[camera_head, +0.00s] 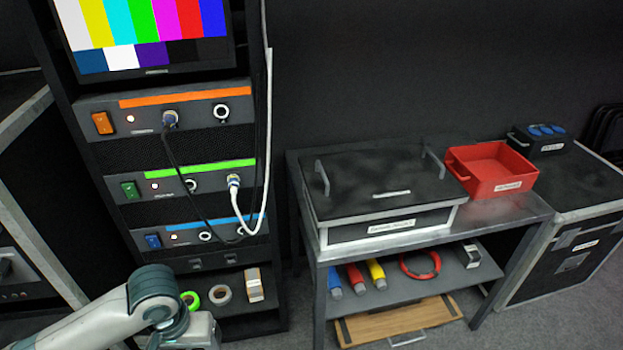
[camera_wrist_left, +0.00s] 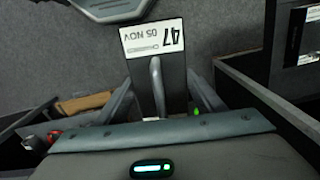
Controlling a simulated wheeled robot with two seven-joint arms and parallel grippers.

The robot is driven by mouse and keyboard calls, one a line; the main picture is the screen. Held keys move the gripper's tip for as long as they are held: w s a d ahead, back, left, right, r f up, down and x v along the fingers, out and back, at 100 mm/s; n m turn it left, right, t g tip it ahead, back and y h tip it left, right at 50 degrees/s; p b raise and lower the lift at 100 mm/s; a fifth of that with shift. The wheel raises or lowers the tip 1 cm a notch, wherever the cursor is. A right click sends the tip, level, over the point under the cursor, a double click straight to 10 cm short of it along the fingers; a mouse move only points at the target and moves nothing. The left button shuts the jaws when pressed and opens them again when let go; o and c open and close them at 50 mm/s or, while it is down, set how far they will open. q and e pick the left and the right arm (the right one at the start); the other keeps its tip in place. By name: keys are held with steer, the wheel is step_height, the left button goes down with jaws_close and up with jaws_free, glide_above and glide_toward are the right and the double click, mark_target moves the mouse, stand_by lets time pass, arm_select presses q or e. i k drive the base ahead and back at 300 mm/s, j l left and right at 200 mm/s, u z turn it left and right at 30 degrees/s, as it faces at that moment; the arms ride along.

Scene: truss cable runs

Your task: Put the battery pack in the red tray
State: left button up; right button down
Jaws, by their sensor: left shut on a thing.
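The red tray (camera_head: 491,168) stands on the right part of the grey table, open at the top, with a white label on its front. In the left wrist view my left gripper (camera_wrist_left: 160,78) is shut on a dark block with a grey handle and a white label reading 47 05 NOV, which I take for the battery pack (camera_wrist_left: 176,70). The fingers sit on either side of it. In the head view my left arm is at the lower left, in front of the rack; its fingers and the block are hidden there. My right gripper is not in view.
A lidded black case (camera_head: 375,185) sits left of the tray on the table (camera_head: 500,211). A black box with blue sockets (camera_head: 540,138) stands behind the tray on a flight case. The rack (camera_head: 180,155) has hanging cables. Tape rolls (camera_head: 221,295) lie on its low shelf.

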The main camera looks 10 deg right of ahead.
mark_target(485, 177)
steer(key=l, duration=0.55)
steer(key=i+l+z, duration=0.1)
steer(key=l, duration=0.95)
steer(key=i+l+z, duration=0.1)
steer(key=l, duration=0.4)
steer(key=i+l, duration=0.1)
steer(key=l, duration=0.95)
steer(key=i+l+z, duration=0.1)
steer(key=l, duration=0.45)
